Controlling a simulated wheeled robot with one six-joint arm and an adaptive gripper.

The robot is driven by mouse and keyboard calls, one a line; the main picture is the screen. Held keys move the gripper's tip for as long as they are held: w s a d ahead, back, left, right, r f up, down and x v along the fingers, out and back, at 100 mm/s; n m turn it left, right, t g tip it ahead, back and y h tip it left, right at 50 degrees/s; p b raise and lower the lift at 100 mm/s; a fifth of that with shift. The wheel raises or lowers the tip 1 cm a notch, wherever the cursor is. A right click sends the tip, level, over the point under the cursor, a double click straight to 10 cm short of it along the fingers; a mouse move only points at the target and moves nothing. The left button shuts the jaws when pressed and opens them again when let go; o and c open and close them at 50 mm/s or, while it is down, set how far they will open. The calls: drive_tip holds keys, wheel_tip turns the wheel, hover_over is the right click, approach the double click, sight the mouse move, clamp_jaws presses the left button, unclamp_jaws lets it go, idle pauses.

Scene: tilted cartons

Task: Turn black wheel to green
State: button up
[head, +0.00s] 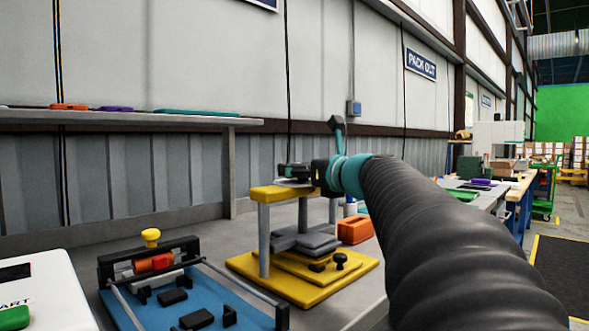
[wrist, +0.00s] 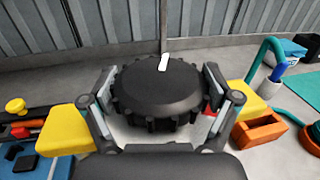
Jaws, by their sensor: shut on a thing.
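The black wheel (wrist: 160,98) fills the middle of the wrist view. It has a ridged rim and a white mark (wrist: 163,62) near its far edge, pointing away and slightly right. My gripper (wrist: 159,82) has one finger on each side of the wheel and is shut on its rim. In the head view my gripper (head: 305,172) is at the top of a yellow stand (head: 275,193) on grey posts. The wheel is small and mostly covered by the gripper there. I cannot make out a green mark around the wheel.
A blue fixture (head: 160,290) with a yellow knob and red part stands left of the stand. An orange block (head: 355,230) sits on the bench right of it. A wall shelf (head: 130,118) runs behind at left. A white case (head: 50,285) is at the lower left.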

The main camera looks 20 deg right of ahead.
drive_tip(key=shift+m+h, duration=1.3)
drive_tip(key=shift+h, duration=0.8)
drive_tip(key=shift+m+h, duration=0.7)
drive_tip(key=shift+h, duration=0.4)
drive_tip(key=o, duration=0.9)
drive_tip(key=v, duration=1.2)
drive_tip(key=shift+r, duration=0.1)
